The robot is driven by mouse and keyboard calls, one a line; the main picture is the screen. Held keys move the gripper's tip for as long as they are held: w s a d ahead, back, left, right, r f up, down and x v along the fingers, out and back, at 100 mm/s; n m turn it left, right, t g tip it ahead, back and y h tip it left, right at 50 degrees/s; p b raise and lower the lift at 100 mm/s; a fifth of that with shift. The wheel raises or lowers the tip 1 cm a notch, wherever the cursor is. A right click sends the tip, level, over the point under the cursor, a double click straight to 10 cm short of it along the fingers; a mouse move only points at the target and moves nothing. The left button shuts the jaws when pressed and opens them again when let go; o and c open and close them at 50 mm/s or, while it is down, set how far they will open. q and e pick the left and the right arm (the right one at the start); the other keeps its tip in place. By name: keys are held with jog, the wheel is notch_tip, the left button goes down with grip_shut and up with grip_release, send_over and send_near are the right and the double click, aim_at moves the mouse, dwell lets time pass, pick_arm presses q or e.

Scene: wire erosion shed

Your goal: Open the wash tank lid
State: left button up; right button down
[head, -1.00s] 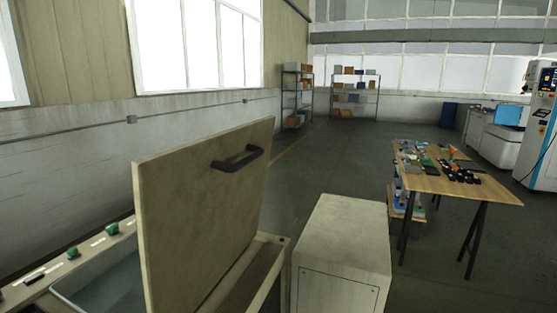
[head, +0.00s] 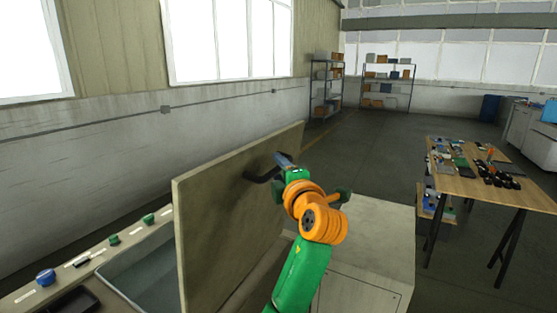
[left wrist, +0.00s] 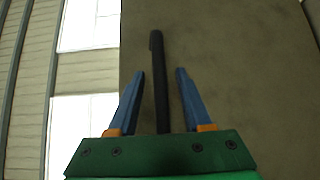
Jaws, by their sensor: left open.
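The wash tank lid (head: 225,215) is a beige panel standing raised and steeply tilted over the tank; it also fills the right of the left wrist view (left wrist: 240,70). Its dark handle (head: 259,176) is on the face towards my arm. My left gripper (head: 282,160) is at the handle. In the left wrist view, the blue fingers of my left gripper (left wrist: 161,72) are open, one on each side of the black handle bar (left wrist: 157,80), with gaps to both. The tank basin (head: 140,268) shows left of the lid. My right gripper is out of view.
A control strip with green knobs (head: 114,239) and a blue knob (head: 46,277) runs along the tank's left edge. A beige cabinet (head: 375,235) stands right of the lid. A wooden table (head: 490,185) with small parts is farther right. Open floor lies behind.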

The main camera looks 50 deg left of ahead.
pick_arm(q)
jog(key=shift+w+a, duration=0.1)
jog(key=shift+a, duration=0.3)
jog(key=shift+d, duration=0.15)
jog(key=shift+c, duration=0.6)
grip_shut()
dwell(0.4)
